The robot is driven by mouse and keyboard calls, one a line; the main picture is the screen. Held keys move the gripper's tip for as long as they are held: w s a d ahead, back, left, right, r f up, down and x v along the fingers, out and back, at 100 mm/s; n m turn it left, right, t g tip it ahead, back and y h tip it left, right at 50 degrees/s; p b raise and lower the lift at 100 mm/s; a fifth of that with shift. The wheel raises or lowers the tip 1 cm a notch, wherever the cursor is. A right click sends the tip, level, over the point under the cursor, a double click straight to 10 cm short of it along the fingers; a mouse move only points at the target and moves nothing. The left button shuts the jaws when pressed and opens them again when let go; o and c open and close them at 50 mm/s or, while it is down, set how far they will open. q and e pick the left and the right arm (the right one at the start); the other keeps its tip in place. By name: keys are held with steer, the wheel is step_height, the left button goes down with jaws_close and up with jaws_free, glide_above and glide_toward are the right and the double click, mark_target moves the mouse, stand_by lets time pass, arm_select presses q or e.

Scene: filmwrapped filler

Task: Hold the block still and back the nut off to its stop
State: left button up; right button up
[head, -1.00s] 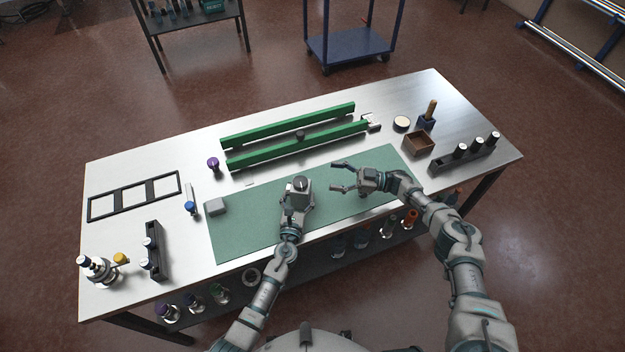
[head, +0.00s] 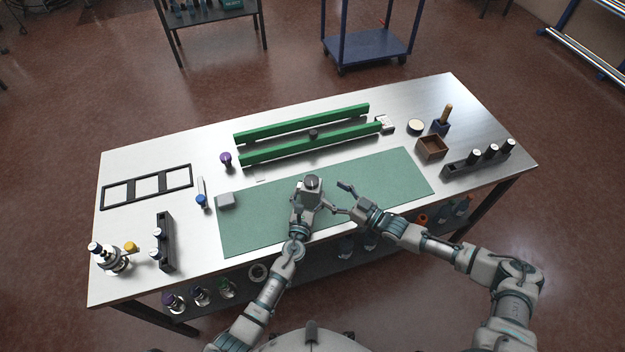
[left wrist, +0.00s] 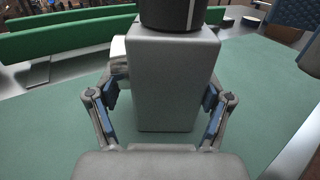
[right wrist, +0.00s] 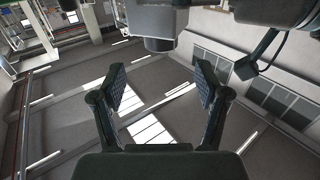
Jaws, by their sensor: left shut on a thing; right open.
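The grey block (head: 311,197) stands near the middle of the green mat (head: 265,222), with the dark round nut (head: 312,181) on top. My left gripper (left wrist: 160,103) is shut on the block, one finger at each side. The left wrist view shows the block (left wrist: 174,85) close up and the lower part of the nut (left wrist: 172,14), which has a pale line. My right gripper (head: 339,198) is open and empty just right of the block, apart from the nut. Its blue-padded fingers show at the right of the left wrist view. Its own view (right wrist: 162,88) shows nothing between the fingers.
Two green rails (head: 310,143) lie behind the mat. A small grey block (head: 226,200) sits on the mat's left end. A black frame (head: 147,186) and a black holder (head: 165,241) are left. A brown box (head: 432,147) and black rack (head: 480,159) are right. The mat's right part is clear.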

mark_target(318, 183)
steer(key=x, duration=0.9)
steer(key=shift+c, duration=0.2)
steer(key=shift+w+d, duration=0.1)
steer(key=c, duration=1.1)
